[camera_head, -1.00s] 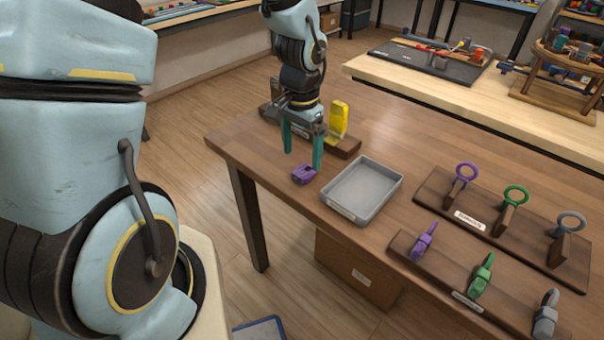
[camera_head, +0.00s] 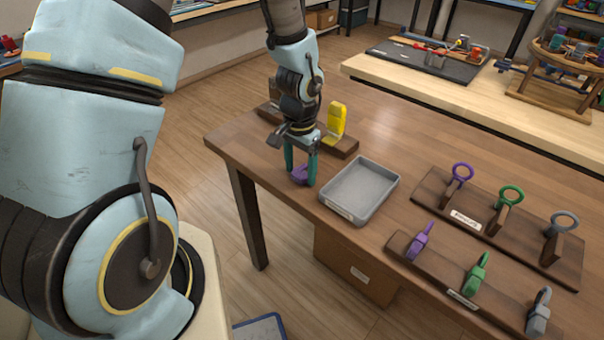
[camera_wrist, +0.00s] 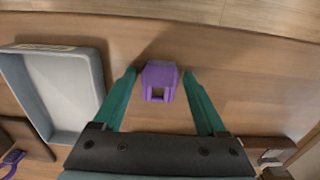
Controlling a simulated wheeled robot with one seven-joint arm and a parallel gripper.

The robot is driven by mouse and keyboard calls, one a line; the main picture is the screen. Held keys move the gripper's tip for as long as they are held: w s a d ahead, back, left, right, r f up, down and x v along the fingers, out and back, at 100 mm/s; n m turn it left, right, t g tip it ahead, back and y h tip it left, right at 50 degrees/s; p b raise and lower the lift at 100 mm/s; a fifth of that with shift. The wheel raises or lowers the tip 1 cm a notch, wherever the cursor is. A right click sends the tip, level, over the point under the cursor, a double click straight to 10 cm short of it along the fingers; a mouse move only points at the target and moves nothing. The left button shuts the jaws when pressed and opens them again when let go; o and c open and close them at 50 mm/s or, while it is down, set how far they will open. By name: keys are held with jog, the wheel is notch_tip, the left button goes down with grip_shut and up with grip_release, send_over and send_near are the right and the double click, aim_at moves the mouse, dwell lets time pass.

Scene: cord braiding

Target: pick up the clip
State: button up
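A purple clip (camera_head: 299,175) lies on the brown wooden table, left of the grey tray. My gripper (camera_head: 301,180) points down over it, with its teal fingers around the clip's place. In the wrist view the clip (camera_wrist: 159,81) sits between the two fingertips of my gripper (camera_wrist: 160,75), with a gap on each side. The fingers are open and do not appear to touch it. In the head view the fingers partly hide the clip.
An empty grey tray (camera_head: 359,190) stands close to the right of my gripper. Behind is a dark wooden rack with a yellow piece (camera_head: 336,122). Racks with purple, green and grey rings (camera_head: 510,195) and clips (camera_head: 476,272) stand at the right. The table's front edge is near.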

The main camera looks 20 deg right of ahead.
aim_at(300, 173)
jog(key=c, duration=1.1)
jog(key=shift+o, duration=0.2)
jog(key=shift+r, duration=0.15)
notch_tip(300, 173, up, 10)
jog(key=b, duration=0.1)
